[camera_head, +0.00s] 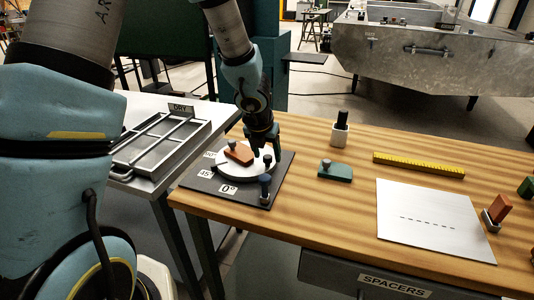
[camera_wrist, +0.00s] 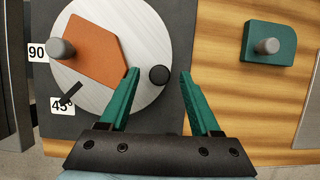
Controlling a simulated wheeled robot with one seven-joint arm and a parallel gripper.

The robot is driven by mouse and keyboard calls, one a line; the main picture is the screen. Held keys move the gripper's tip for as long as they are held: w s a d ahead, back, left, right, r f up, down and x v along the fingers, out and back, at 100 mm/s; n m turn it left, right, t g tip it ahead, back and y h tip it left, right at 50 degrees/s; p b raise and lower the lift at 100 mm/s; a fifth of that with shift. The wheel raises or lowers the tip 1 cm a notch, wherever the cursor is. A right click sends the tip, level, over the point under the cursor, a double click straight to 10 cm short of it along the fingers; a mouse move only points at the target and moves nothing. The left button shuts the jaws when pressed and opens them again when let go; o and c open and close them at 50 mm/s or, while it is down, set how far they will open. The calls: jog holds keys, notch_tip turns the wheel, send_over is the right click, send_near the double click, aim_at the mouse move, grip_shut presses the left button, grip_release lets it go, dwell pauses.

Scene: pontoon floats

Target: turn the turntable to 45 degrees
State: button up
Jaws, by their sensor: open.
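The turntable is a pale round disc (camera_head: 241,173) on a dark square base (camera_head: 205,185); the disc also shows in the wrist view (camera_wrist: 145,30). An orange block (camera_wrist: 95,50) with a grey knob lies on it. A short black pointer mark (camera_wrist: 71,93) lies at the 45 label (camera_wrist: 62,105). A round black knob (camera_wrist: 159,75) stands near the disc's edge. My gripper (camera_wrist: 159,73) is open, with its green fingers on either side of the black knob and gaps visible. In the head view, my gripper (camera_head: 263,152) is low over the disc.
A dark post (camera_head: 265,188) stands at the base's front corner. A yellow ruler (camera_head: 418,165) and a white sheet (camera_head: 430,220) lie farther right. A drying rack (camera_head: 160,145) stands left.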

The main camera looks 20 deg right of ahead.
jog(key=p+v, duration=0.5)
jog(key=v, duration=0.5)
jog(key=shift+a, duration=0.1)
jog(key=w+a+r+n+y+b, duration=0.1)
jog(key=w+a+n+y, duration=0.2)
jog(key=a+n, duration=1.4)
jog(key=s+a+n+b, duration=0.1)
jog(key=a+n, duration=0.5)
jog(key=n, duration=0.7)
jog(key=s+a+r+n+g, duration=0.1)
jog(key=s+a+n, duration=0.3)
jog(key=n, duration=0.9)
jog(key=a, duration=0.3)
jog(key=shift+s+n+g+b, duration=0.3)
jog(key=shift+s+b, duration=0.05)
jog(key=shift+b, duration=0.05)
